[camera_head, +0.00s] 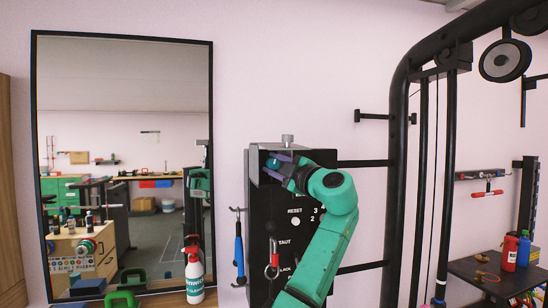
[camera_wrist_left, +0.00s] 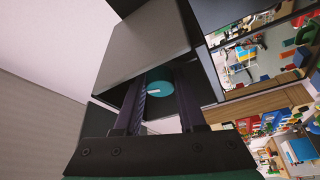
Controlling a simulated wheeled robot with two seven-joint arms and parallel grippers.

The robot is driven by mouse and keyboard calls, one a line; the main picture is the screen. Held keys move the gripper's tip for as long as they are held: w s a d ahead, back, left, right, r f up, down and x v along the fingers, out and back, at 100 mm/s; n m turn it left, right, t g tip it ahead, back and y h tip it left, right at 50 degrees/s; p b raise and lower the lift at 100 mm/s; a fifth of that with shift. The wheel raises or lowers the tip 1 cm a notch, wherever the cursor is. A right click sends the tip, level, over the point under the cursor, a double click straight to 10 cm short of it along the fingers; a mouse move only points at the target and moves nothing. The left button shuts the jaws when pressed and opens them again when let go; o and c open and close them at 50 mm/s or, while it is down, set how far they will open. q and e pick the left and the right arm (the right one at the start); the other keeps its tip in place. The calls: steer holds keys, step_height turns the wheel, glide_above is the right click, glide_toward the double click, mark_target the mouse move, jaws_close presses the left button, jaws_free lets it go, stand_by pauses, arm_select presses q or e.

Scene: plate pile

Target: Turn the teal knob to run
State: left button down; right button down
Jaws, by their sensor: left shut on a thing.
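The teal knob (camera_head: 271,163) is on the upper front of a black and grey box (camera_head: 258,222) on the wall side. In the left wrist view the teal knob (camera_wrist_left: 158,90) shows as a round face with a short white mark, between two dark fingers. My left gripper (camera_head: 277,167) is at the knob, its fingers on either side and shut on it. The gripper and green arm hide part of the box front. Labels "RESET", "TAUT" and part of "SLACK" are readable; I see no "run" label. My right gripper is not in view.
A black exercise frame (camera_head: 398,150) stands right of the box. A tall mirror (camera_head: 124,120) is on the left. A spray bottle (camera_head: 194,276) stands below the box's left. A blue-handled tool (camera_head: 239,252) and a red-handled hook (camera_head: 272,262) hang by the box.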

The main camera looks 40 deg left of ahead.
arm_select(q)
steer(key=n+p, duration=0.1)
steer(key=n, duration=0.1)
steer(key=shift+r+n+g+h+p, duration=0.1)
steer(key=shift+n+g+h+p, duration=0.2)
steer(key=shift+n+h+p, duration=0.1)
steer(key=shift+n, duration=0.3)
steer(key=c, duration=0.8)
jaws_free()
steer(key=shift+c, duration=0.2)
steer(key=shift+o, duration=0.4)
steer(key=shift+s, duration=0.1)
